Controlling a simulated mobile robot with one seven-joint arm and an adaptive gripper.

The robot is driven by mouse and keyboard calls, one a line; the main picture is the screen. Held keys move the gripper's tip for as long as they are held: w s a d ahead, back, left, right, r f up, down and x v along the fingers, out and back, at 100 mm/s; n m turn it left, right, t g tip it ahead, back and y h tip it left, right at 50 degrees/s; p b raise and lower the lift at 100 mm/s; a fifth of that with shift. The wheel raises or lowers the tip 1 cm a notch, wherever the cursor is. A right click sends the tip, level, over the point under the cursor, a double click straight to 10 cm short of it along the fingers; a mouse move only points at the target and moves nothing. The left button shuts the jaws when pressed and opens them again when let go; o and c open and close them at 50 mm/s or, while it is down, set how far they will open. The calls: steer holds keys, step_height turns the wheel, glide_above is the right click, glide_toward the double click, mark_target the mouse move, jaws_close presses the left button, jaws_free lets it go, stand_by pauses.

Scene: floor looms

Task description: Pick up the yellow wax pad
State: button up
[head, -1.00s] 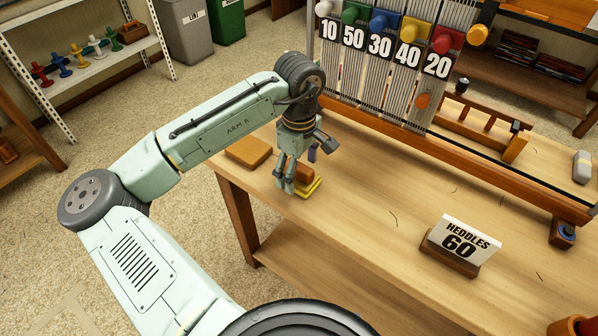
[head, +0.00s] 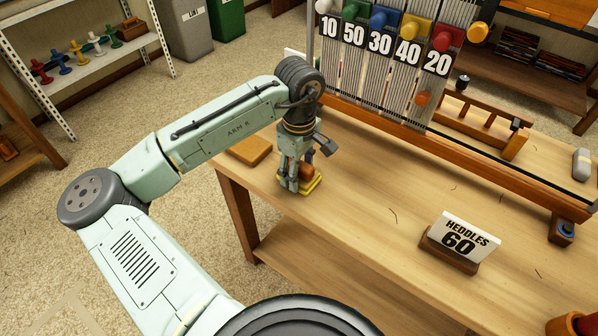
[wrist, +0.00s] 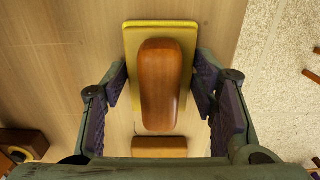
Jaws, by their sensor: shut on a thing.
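The yellow wax pad (head: 313,186) is a flat yellow slab with a rounded brown wooden handle on top. It is near the left end of the wooden table, and the gripper partly covers it in the head view. In the wrist view the yellow pad (wrist: 160,27) lies between the fingers, with its handle pointing along the picture. My gripper (head: 296,184) points down over it. In the wrist view my gripper (wrist: 160,88) has a finger pad against each long side, shut on the pad. I cannot tell whether the pad is clear of the tabletop.
A flat orange-brown block (head: 250,149) lies on the table behind the gripper. The loom frame (head: 400,130) with numbered cards runs behind. The tabletop (head: 370,215) between the gripper and sign is clear.

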steer(key=c, duration=0.4)
steer(key=shift+o, duration=0.2)
steer(key=shift+r+b, duration=0.3)
steer(key=shift+r, duration=0.45)
steer(key=shift+s+r+b, duration=0.25)
steer(key=shift+r+b, duration=0.15)
steer(key=shift+r, duration=0.55)
steer(key=s+r+b, duration=0.1)
steer(key=s+b, duration=0.1)
steer(key=s, duration=1.3)
steer(key=shift+s+r, duration=0.25)
steer(key=shift+r, duration=0.05)
